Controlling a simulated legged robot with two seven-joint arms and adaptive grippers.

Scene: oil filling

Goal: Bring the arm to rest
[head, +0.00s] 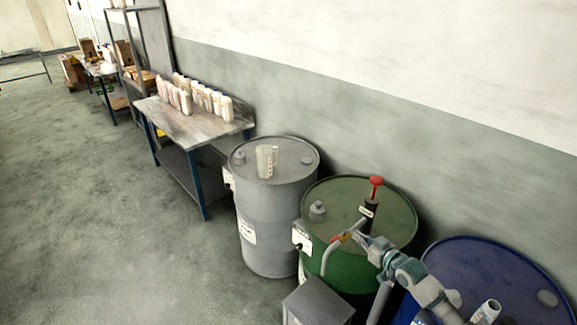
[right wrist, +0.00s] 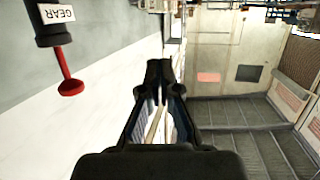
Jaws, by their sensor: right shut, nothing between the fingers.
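My right gripper (head: 360,239) is in front of the hand pump (head: 369,209) on the green drum (head: 335,196). Its fingers are together with nothing between them, which also shows in the right wrist view (right wrist: 158,75). The pump has a black body and a red handle (head: 376,184). The handle shows upside down at the upper left of the right wrist view (right wrist: 70,86), apart from my fingers. Whether the gripper touches the pump's spout in the head view I cannot tell. My left gripper is not in view.
A grey drum (head: 290,158) with a clear jug (head: 266,162) on top stands left of the green drum. A blue drum (head: 480,270) stands to the right, and a grey box (head: 318,303) in front. A workbench (head: 180,128) with several bottles stands along the wall. Open floor lies left.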

